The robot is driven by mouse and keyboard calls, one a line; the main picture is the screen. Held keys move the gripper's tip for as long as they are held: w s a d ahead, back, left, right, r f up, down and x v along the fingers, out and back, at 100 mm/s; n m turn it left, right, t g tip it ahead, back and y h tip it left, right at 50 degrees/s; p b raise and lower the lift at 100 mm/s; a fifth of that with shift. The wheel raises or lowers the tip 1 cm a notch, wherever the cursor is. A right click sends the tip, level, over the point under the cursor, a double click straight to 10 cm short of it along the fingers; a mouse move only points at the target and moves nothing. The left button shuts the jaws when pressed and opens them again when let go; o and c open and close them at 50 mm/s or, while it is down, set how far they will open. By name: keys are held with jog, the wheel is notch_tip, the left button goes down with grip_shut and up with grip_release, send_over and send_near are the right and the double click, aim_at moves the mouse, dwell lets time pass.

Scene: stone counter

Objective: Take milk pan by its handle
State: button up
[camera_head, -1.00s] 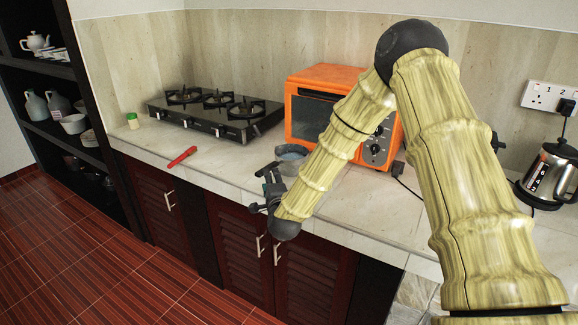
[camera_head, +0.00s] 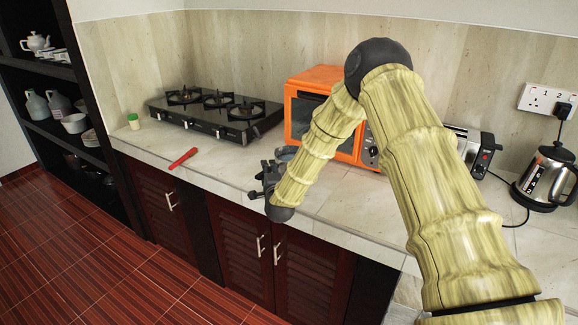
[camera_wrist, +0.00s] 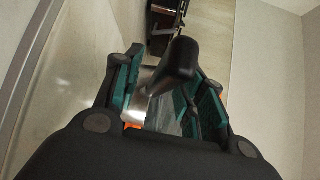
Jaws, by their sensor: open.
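The milk pan (camera_head: 286,152) stands on the counter in front of the orange oven. In the head view my arm and gripper hide most of it. In the wrist view its dark handle (camera_wrist: 176,66) sticks up towards the camera, between the two teal-padded fingers, with shiny metal of the pan below it. My gripper (camera_head: 268,172) is open beside the pan, near the counter's front edge. In the wrist view my gripper (camera_wrist: 162,70) has a finger on either side of the handle, with gaps showing. I cannot tell whether the handle touches either finger.
The orange oven (camera_head: 300,107) stands behind the pan. A black gas stove (camera_head: 215,112) is to the left. A red utensil (camera_head: 183,158) and a green-lidded jar (camera_head: 133,121) lie further left. A toaster (camera_head: 470,150) and a kettle (camera_head: 548,178) are at the right. The front right counter is clear.

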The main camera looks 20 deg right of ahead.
grip_shut()
jog(key=shift+r, duration=0.1)
jog(key=shift+r, duration=0.1)
dwell(0.4)
